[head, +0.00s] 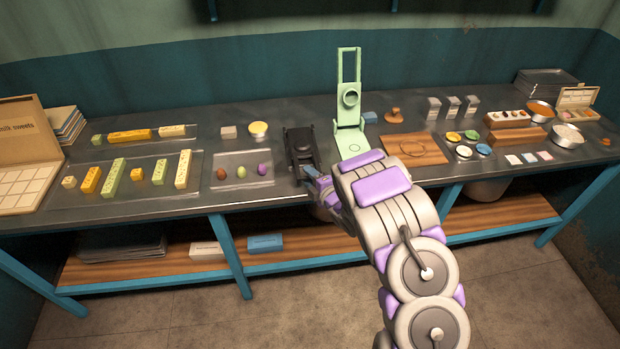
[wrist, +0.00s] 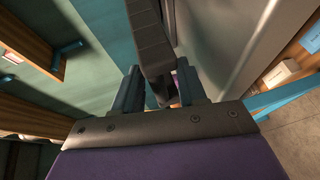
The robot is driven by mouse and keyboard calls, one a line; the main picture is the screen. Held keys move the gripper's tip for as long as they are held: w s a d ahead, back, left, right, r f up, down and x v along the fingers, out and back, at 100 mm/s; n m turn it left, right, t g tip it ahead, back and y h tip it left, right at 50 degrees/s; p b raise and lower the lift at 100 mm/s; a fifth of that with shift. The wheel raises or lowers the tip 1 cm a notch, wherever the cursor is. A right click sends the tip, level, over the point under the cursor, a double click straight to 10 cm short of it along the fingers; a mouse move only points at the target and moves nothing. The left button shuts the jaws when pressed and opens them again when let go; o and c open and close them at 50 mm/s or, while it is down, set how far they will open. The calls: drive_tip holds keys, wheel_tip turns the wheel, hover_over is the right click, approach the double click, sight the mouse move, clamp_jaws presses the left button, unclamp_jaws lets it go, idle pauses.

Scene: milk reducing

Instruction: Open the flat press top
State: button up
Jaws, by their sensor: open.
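The black press (head: 300,142) stands on the metal table, left of the middle in the head view. Its dark top looks low and roughly flat, but my gripper and arm partly hide its front. My gripper (head: 314,178) is at the press's front edge, near the table's front. In the wrist view, my gripper (wrist: 160,84) has its two blue fingers apart, with a dark grey bar (wrist: 148,40), seemingly part of the press, running up from between them. I cannot tell whether the fingers touch it.
A green press (head: 349,95) stands just right, its top raised upright. Trays of coloured blocks (head: 120,182) and small egg-like pieces (head: 241,171) lie left. A wooden board (head: 414,149) and small bowls (head: 454,136) are right. The table's front edge is close below my gripper.

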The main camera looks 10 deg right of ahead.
drive_tip(key=shift+c, duration=0.2)
clamp_jaws()
idle(0.4)
